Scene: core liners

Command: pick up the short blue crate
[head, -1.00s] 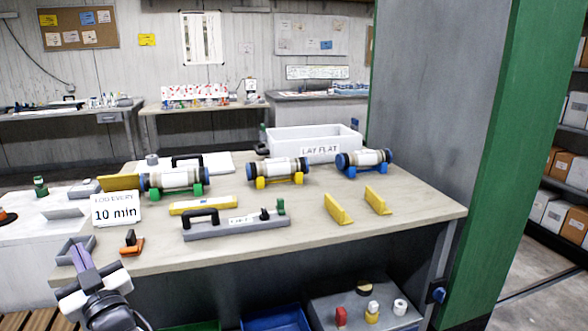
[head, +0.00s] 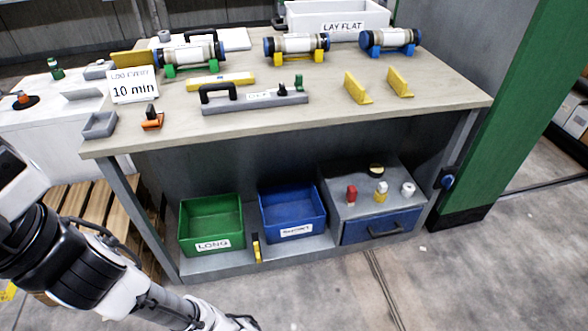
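The short blue crate (head: 290,214) is an open box with a white label on its front. It stands on the grey lower shelf under the table, between a green crate (head: 211,224) labelled LONG and a grey drawer unit (head: 350,202). It looks empty. My arm reaches in from the left edge in the head view. My gripper (head: 245,322) is at the bottom edge, in front of and below the shelf, well apart from the blue crate. Its fingers are cut off and too unclear to read as open or shut.
A small yellow and black object (head: 257,248) stands between the crates. The drawer unit carries red, yellow and white knobs. The tabletop (head: 300,122) overhangs the shelf and holds several core liners, a grey handled bar (head: 255,102) and a white LAY FLAT bin (head: 335,22). The floor (head: 310,290) in front is clear.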

